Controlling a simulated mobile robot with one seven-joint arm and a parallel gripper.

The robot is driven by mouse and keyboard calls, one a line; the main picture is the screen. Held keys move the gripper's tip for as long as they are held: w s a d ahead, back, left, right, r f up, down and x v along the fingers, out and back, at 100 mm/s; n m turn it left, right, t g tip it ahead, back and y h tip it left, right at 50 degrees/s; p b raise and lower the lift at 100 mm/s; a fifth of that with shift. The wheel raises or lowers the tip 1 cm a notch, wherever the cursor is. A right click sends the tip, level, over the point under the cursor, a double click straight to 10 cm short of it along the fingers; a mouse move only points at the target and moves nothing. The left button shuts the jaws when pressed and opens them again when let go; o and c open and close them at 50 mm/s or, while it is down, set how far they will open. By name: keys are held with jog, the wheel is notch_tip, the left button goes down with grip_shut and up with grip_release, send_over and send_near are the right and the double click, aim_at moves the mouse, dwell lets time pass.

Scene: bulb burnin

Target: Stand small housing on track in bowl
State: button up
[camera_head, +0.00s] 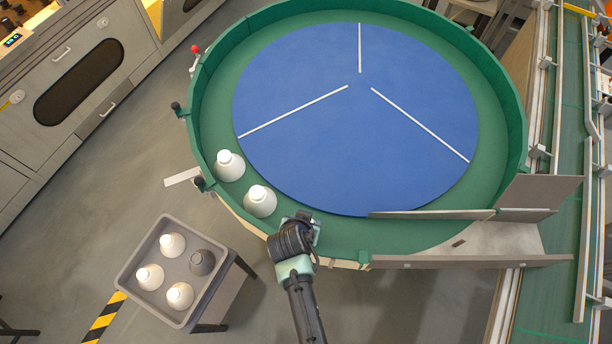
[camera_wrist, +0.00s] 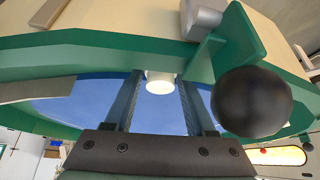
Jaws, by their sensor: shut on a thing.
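The round green bowl (camera_head: 515,110) has a green ring track (camera_head: 219,110) around a blue disc. My gripper (camera_head: 303,224) is over the bowl's near rim. In the wrist view, a small pale housing (camera_wrist: 160,83) shows between my gripper's fingers (camera_wrist: 160,95), and they are shut on it. In the head view the held housing is hidden by my gripper. Two white housings, one (camera_head: 229,166) farther and one (camera_head: 260,201) nearer, stand upright on the track left of my gripper. I cannot tell whether the held housing touches the track.
Guide plates (camera_head: 460,214) line the bowl's outlet at right, beside a green conveyor (camera_head: 555,290). A black knob (camera_wrist: 251,100) is close to my gripper.

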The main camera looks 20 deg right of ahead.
jog(key=shift+f, duration=0.1)
jog(key=o, duration=1.4)
jog(key=shift+c, duration=0.2)
